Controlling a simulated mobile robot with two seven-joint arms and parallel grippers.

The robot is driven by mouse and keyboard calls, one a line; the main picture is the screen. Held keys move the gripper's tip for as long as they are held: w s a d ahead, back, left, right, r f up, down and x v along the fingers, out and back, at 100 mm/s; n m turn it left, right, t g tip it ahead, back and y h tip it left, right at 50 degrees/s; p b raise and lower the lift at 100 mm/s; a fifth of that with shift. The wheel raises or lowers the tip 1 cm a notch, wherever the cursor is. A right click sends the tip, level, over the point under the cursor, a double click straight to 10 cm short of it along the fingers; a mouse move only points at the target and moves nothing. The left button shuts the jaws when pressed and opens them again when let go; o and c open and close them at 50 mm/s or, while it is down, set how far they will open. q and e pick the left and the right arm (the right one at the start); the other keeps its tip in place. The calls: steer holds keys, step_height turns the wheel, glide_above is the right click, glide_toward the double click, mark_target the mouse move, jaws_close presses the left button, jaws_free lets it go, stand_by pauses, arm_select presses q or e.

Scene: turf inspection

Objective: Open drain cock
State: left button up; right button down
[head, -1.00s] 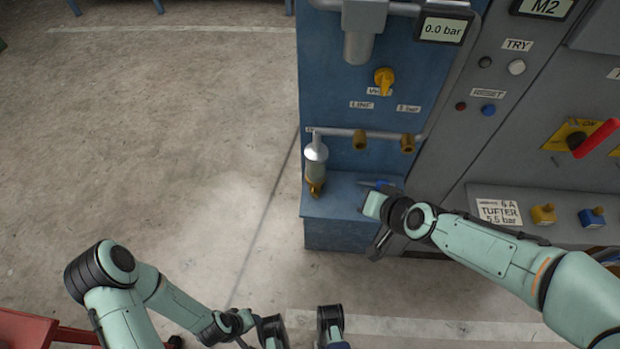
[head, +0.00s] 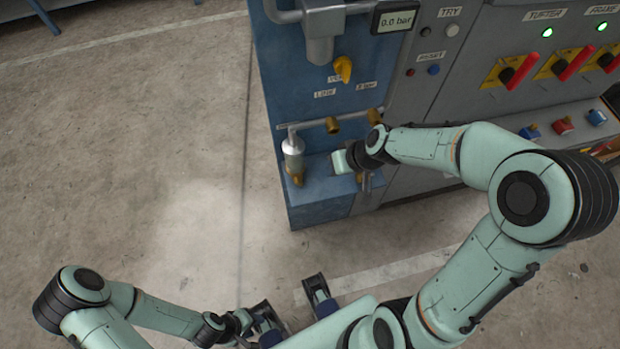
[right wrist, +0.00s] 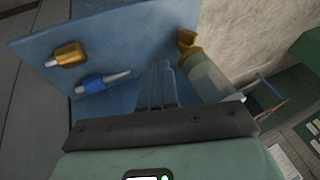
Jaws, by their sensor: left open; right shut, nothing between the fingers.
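The drain cock (head: 297,179) is a small brass piece at the lower end of a silver cylindrical filter (head: 293,150) on the blue panel. In the right wrist view the brass cock (right wrist: 188,42) is at upper right, beside the pale cylinder (right wrist: 212,82). My right gripper (head: 366,184) is over the blue ledge, right of the cock. In the right wrist view its closed fingers (right wrist: 157,84) are empty, a little left of the cylinder and apart from the cock. My left gripper (head: 295,308) is open and empty, low over the floor.
A yellow valve knob (head: 343,69) and brass outlets (head: 333,125) are on the blue panel. A yellow fitting (right wrist: 68,55) and a blue fitting (right wrist: 92,85) show in the right wrist view. Red-handled switches (head: 516,70) are at right. The floor at left is clear.

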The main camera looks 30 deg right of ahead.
steer(key=b, duration=0.1)
glide_toward(307, 186)
steer(key=w+f, duration=0.1)
steer(key=w+d+f, duration=0.1)
steer(key=shift+w+d+f, duration=0.1)
steer(key=shift+d+f, duration=0.1)
steer(key=shift+f, duration=0.15)
steer(key=shift+w+a+f+p, duration=0.25)
steer(key=shift+a+f, duration=0.15)
steer(key=shift+a, duration=0.4)
steer(key=shift+w+a+f+p, duration=0.2)
steer(key=shift+a+f, duration=0.2)
steer(key=shift+a, duration=0.4)
arm_select(q)
steer(key=shift+w+f, duration=0.15)
